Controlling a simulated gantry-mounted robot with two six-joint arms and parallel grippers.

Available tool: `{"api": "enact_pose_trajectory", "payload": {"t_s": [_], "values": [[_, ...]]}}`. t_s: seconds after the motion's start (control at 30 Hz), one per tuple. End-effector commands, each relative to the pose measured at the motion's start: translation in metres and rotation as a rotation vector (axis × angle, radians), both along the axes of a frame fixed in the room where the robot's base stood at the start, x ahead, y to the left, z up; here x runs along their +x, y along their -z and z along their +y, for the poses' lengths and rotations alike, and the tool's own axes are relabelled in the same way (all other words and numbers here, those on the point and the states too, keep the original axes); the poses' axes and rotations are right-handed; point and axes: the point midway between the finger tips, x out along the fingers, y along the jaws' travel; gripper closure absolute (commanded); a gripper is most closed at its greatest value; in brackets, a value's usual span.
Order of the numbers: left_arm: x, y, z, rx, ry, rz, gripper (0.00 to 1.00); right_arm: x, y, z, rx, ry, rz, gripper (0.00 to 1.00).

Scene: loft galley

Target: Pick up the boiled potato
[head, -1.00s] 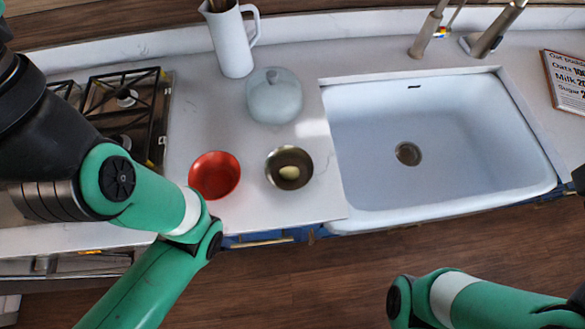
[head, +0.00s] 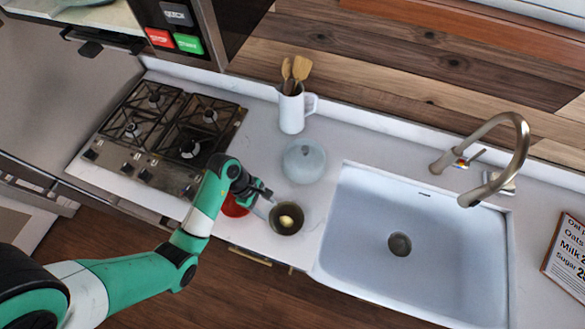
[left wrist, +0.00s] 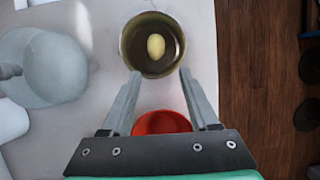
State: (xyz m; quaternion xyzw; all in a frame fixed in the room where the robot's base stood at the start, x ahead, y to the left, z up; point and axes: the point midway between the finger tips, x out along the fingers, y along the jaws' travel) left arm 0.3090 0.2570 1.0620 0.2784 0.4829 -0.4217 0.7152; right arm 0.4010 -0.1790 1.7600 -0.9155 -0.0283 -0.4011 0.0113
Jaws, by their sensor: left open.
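The boiled potato (head: 287,221) is pale yellow and lies inside a dark, brassy bowl (head: 297,231) on the counter left of the sink. In the left wrist view the potato (left wrist: 156,46) sits near the middle of the bowl (left wrist: 135,62), ahead of my fingertips. My left gripper (head: 266,204) is open and empty, just left of the bowl in the head view. In the left wrist view its two fingers (left wrist: 160,74) stand apart, and their tips point at the bowl's near rim. I cannot tell its exact height above the counter. My right gripper is not in view.
A red bowl (head: 234,207) sits under my left gripper, partly hidden. A pale lidded pot (head: 304,162) and a white utensil jug (head: 291,114) stand behind the bowls. The gas hob (head: 165,135) lies left, the white sink (head: 362,225) and tap (head: 522,150) right.

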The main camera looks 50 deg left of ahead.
Motion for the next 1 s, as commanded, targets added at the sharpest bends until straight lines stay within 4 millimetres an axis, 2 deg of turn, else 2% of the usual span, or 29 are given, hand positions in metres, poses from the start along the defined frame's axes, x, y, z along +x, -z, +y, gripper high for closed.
{"api": "enact_pose_trajectory", "payload": {"t_s": [0.03,0.17,0.43,0.73,1.0], "values": [[0.001,-0.003,0.002,0.000,-0.005,-0.002,0.39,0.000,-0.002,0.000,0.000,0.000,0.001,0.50],[0.002,0.003,0.001,0.000,-0.005,-0.004,0.39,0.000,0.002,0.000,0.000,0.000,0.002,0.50],[0.012,0.048,-0.016,0.000,-0.002,-0.004,0.39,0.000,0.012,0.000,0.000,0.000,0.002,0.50],[0.017,0.062,-0.022,0.001,-0.003,-0.008,0.39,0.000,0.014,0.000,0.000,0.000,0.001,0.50],[0.027,0.101,-0.039,0.001,-0.002,-0.006,0.39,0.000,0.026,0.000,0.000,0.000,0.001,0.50]]}}
